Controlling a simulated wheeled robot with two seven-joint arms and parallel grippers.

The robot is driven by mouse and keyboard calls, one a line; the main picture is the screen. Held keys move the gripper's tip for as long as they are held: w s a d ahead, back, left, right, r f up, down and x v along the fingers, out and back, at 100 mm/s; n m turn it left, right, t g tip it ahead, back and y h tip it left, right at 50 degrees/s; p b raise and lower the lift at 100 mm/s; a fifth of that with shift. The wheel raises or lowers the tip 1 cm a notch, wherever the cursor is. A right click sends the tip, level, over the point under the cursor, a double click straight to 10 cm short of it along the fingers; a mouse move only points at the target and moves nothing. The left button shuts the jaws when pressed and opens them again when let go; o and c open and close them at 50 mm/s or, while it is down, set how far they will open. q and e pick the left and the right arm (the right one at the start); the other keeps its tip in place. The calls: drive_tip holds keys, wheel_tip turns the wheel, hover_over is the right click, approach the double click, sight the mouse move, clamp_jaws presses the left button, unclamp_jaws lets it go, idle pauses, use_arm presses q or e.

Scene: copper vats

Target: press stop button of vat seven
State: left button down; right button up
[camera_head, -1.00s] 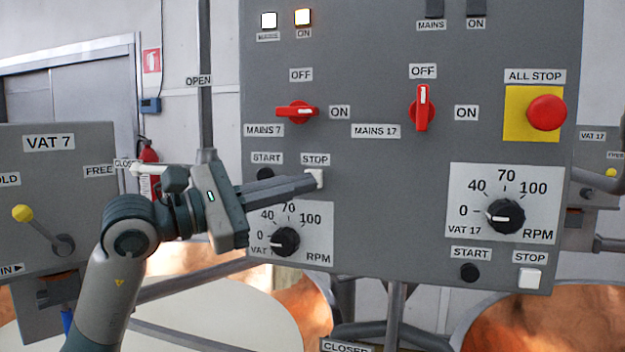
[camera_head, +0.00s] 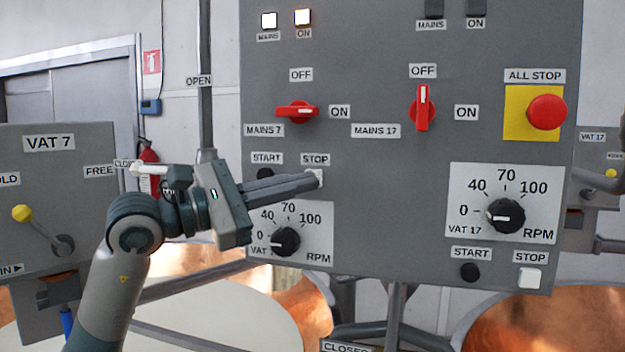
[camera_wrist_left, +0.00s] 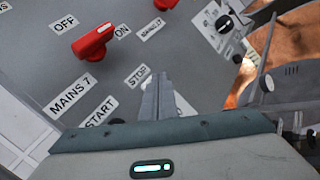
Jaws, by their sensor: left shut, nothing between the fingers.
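The white stop button (camera_head: 317,175) of vat seven sits under its STOP label on the grey control panel (camera_head: 370,190), mostly hidden behind my fingertips. My left gripper (camera_head: 314,180) is shut and empty, its fingertips at the button. I cannot tell whether they touch it or how far it is pressed. In the left wrist view the shut fingers (camera_wrist_left: 160,85) point at the panel beside the STOP label (camera_wrist_left: 137,76), and the button is hidden. The vat 7 RPM dial (camera_head: 285,241) is below.
The red MAINS 7 switch (camera_head: 297,111) is above the gripper and points to ON. Vat 17 has its own dial (camera_head: 505,216) and white stop button (camera_head: 530,277) at right. The red ALL STOP button (camera_head: 546,112) is upper right. A vertical pipe (camera_head: 205,80) stands left of the panel.

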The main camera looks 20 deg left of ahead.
use_arm(q)
drive_tip(key=shift+w, duration=0.55)
idle(0.6)
drive_tip(key=shift+s, duration=0.2)
drive_tip(key=shift+s+b, duration=0.45)
drive_tip(key=shift+s, duration=0.3)
drive_tip(key=shift+s, duration=0.1)
drive_tip(key=s, duration=0.1)
drive_tip(key=s+b, duration=0.1)
drive_tip(key=s, duration=0.1)
drive_tip(key=s+a, duration=0.1)
drive_tip(key=s, duration=0.1)
drive_tip(key=shift+f, duration=0.15)
idle(0.4)
drive_tip(key=shift+a+f+b, duration=0.1)
drive_tip(key=shift+f+b, duration=0.05)
drive_tip(key=shift+b, duration=0.2)
